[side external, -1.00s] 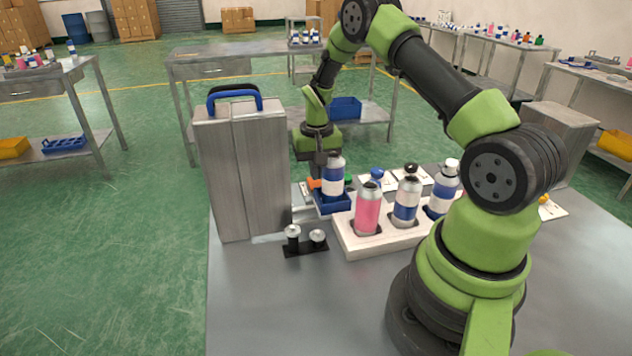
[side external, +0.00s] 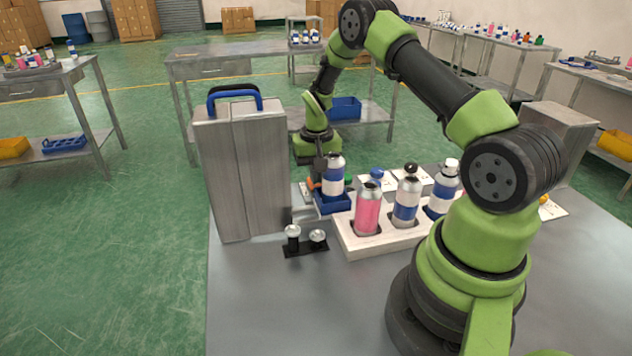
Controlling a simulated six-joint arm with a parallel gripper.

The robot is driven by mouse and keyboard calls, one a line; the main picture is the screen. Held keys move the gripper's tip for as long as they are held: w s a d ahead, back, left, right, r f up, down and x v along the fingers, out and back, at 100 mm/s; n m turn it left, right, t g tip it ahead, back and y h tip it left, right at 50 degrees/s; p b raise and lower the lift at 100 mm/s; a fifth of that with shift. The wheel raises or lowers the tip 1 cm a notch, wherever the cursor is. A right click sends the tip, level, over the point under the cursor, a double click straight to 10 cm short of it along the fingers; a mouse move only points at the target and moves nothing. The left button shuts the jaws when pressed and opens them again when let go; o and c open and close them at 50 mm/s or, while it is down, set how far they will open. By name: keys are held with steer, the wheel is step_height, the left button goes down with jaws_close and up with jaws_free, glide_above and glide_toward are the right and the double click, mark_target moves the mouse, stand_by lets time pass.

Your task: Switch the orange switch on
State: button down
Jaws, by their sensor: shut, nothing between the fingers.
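The orange switch (side external: 309,185) is small and sits behind and just left of a blue-and-white can, next to the blue holder. Only a bit of its orange shows. My gripper (side external: 318,182) points down at the switch, its dark fingers shut and empty. It partly covers the switch, and I cannot tell whether they touch. The switch's on or off position is too small to read.
The blue-and-white can (side external: 333,177) stands in a blue holder (side external: 332,204) close to my gripper. A green part (side external: 348,180) shows right of it. A white rack (side external: 385,238) holds several cans. A tall metal case (side external: 243,170) stands at left.

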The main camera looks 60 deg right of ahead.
steer(key=shift+f, duration=0.6)
steer(key=shift+r, duration=0.1)
steer(key=shift+r, duration=3.4)
